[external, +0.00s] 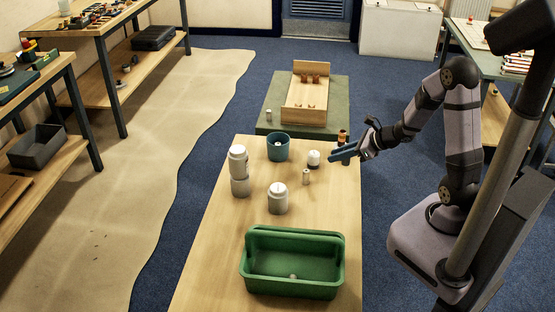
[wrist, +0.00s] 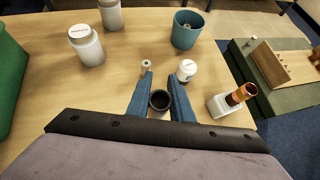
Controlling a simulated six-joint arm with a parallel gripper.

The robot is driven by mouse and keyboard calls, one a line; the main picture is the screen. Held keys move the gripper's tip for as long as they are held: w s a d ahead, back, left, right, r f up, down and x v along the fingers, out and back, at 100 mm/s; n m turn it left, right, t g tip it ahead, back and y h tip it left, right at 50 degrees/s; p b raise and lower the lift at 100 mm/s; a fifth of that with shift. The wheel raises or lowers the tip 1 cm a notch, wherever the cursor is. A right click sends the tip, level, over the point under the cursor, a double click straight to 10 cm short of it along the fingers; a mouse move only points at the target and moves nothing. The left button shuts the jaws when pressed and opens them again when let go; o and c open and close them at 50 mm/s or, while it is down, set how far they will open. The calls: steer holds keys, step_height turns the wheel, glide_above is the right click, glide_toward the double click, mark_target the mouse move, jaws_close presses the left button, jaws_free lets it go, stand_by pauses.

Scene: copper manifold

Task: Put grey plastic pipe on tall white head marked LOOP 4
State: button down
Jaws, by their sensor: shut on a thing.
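My gripper (wrist: 160,90) is shut on the grey plastic pipe (wrist: 160,99), which shows its dark open end between the two blue fingers. In the external view my gripper (external: 343,153) is over the right edge of the wooden table, and the pipe cannot be made out there. A tall white head (external: 239,165) stands at the table's left side; it also shows in the wrist view (wrist: 110,16). A shorter white head (external: 277,199) stands nearer the camera, with a label in the wrist view (wrist: 85,43). The labels are too small to read.
A small white head (external: 314,158), a small pale cylinder (external: 306,177) and a teal pot (external: 278,148) stand near my gripper. A copper piece on a white base (wrist: 224,103) is close on its right. A green tote (external: 292,285) fills the near end.

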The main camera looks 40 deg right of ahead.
steer(key=w+a+r+p, duration=0.2)
steer(key=w+a+p, duration=0.1)
steer(key=a, duration=0.1)
step_height(320, 180, up, 4)
steer(key=m+h, duration=0.1)
glide_above(314, 160)
steer(key=w, duration=0.5)
steer(key=shift+t, duration=0.3)
steer(key=shift+s+d+f, duration=0.1)
steer(key=shift+f, duration=2.45)
steer(key=shift+s+f, duration=0.1)
steer(key=shift+f, duration=2.4)
steer(key=shift+f+b, duration=0.25)
steer(key=shift+b, duration=0.15)
steer(key=c, duration=1.6)
jaws_free()
steer(key=shift+r, duration=0.15)
